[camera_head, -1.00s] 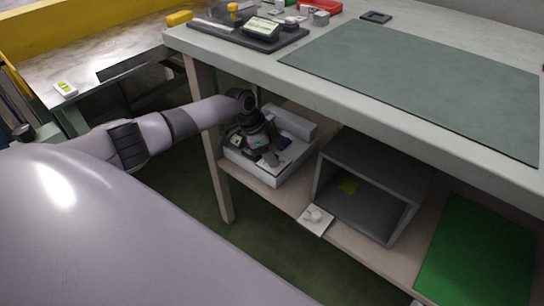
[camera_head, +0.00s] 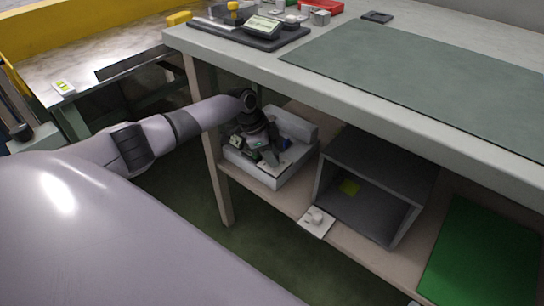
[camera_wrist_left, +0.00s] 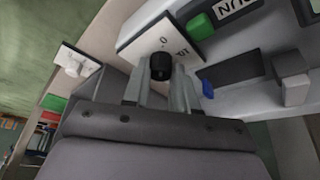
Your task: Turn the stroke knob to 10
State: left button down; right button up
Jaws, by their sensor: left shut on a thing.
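The stroke knob is a small black knob (camera_wrist_left: 161,66) on a white dial plate (camera_wrist_left: 143,42) with a 0 and what looks like a 10 printed beside it. My left gripper (camera_wrist_left: 159,82) is shut on it, one finger on each side. The knob's pointer does not show, so I cannot tell its setting. In the head view my left gripper (camera_head: 264,152) reaches into the pale machine (camera_head: 272,183) on the shelf under the workbench, and the knob is hidden there. My right gripper is in neither view.
A green button (camera_wrist_left: 200,27) and a RUN label are beside the dial. A grey open box (camera_head: 376,163) with a yellow item inside stands right of the machine. A white plate with a round knob (camera_head: 316,220) is at the shelf edge. The workbench top (camera_head: 345,99) is overhead.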

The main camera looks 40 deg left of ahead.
pick_arm(q)
jog(key=shift+f+m+b, duration=0.25)
jog(key=shift+m+b, duration=0.15)
jog(key=shift+w+m+g+h+b, duration=0.1)
jog(key=shift+m+g+h+b, duration=0.2)
jog(key=shift+m+b, duration=1)
jog(key=shift+b, duration=0.05)
jog(key=m+g+b, duration=0.1)
jog(key=m+b, duration=0.2)
jog(key=shift+w+g, duration=0.1)
jog(key=shift+g, duration=0.3)
jog(key=m+b, duration=0.1)
jog(key=m, duration=0.1)
jog(key=shift+r+m+g+b, duration=0.15)
jog(key=shift+m+g+b, duration=0.15)
jog(key=shift+g, duration=0.1)
jog(key=shift+m+g, duration=0.3)
jog(key=shift+m, duration=0.3)
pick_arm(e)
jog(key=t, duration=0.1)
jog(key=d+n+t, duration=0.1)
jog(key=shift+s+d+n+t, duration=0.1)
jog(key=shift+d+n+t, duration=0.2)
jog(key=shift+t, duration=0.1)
pick_arm(q)
jog(key=shift+m, duration=0.3)
jog(key=c, duration=0.9)
grip_release()
